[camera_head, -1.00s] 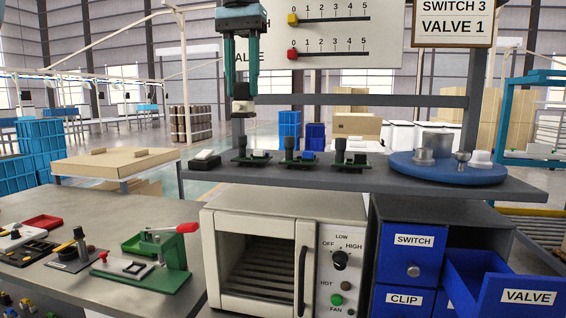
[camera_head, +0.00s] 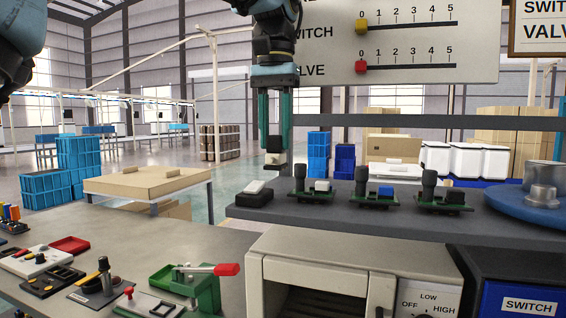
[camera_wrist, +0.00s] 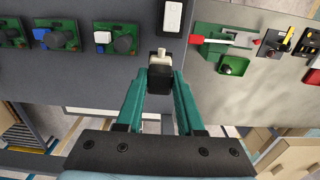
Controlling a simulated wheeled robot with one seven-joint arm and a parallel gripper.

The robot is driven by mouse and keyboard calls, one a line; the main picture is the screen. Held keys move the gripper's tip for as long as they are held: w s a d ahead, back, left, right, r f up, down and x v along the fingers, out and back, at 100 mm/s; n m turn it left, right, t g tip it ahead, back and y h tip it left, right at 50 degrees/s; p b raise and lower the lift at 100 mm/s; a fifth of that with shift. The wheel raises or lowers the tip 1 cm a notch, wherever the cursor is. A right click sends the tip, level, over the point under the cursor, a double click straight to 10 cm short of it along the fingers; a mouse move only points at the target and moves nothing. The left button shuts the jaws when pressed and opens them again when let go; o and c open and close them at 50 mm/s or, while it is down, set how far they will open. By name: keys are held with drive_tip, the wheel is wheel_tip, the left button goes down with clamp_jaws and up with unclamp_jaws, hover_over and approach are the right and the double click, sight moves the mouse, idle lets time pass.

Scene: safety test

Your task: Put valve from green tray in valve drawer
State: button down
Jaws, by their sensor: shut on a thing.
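The valve drawer is out of view now. The blue switch drawer (camera_head: 529,306) shows at the lower right.
The grey shelf (camera_head: 340,215) carries a white-topped switch (camera_head: 254,192), several green boards with black parts, and a blue turntable (camera_head: 515,207). A cream oven (camera_head: 345,262) stands below. The red-handled press (camera_head: 203,287) stands on the left bench.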

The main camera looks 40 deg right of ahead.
sight(276, 153)
drive_tip(key=shift+f, duration=2.1)
drive_tip(key=shift+f, duration=0.1)
drive_tip(key=c, duration=0.5)
unclamp_jaws()
wheel_tip(276, 153, up, 12)
drive_tip(key=shift+r+p, duration=0.1)
drive_tip(key=shift+p, duration=0.35)
